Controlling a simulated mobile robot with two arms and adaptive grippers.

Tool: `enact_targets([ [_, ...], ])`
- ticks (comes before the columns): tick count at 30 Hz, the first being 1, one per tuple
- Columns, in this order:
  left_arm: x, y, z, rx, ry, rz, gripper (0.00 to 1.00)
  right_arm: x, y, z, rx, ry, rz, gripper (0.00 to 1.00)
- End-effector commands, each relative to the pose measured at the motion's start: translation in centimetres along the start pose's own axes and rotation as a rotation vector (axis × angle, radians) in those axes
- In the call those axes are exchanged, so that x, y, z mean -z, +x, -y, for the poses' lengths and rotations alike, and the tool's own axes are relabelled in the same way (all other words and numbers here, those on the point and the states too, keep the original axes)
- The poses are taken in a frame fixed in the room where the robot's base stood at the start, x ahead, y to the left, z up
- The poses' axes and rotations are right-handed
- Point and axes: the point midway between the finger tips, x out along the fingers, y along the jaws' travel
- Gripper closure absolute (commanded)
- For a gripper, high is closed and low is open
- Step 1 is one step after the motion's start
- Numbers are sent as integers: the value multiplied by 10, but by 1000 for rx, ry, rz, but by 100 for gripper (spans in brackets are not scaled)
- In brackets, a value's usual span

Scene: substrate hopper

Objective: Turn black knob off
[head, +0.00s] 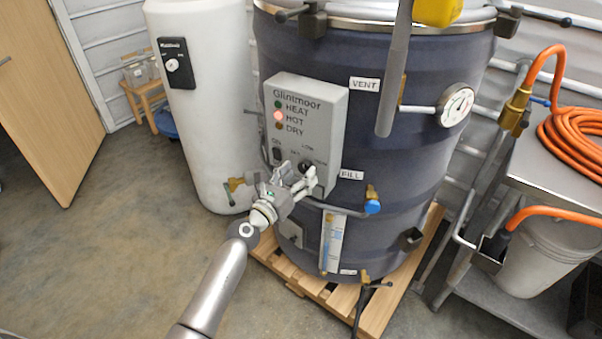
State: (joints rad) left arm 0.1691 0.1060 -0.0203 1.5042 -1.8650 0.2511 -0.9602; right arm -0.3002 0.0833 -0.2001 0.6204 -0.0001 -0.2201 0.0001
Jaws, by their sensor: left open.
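The grey control box (325,110) marked Glintmoor is on the front of the dark blue drum (400,150). Its HOT lamp (278,115) glows red; the HEAT and DRY lamps look dark. A black knob (305,166) sits low on the box, partly hidden by my left gripper (299,176). The gripper is open, with its fingers at the knob; I cannot tell whether they touch it. The knob's pointer setting is not readable. A black switch (277,154) is left of the knob. My right gripper is not in view.
A white tank (215,120) with a small black dial panel stands left of the drum. The drum rests on a wooden pallet (400,285). A blue-handled valve (372,206) and pipe lie just right of my gripper. A metal cart (560,165) with orange hose stands right.

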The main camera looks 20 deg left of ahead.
Motion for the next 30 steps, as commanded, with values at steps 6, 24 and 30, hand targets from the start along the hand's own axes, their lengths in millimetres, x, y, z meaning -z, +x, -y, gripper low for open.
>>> enact_targets([
  [6, 1, 16, 0, 0, 0, -1, 42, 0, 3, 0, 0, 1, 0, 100],
  [24, 0, 17, 0, 0, 0, -1, 78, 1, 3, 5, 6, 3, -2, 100],
  [30, 0, 17, 0, 0, -4, -1, 88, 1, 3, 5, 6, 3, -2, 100],
])
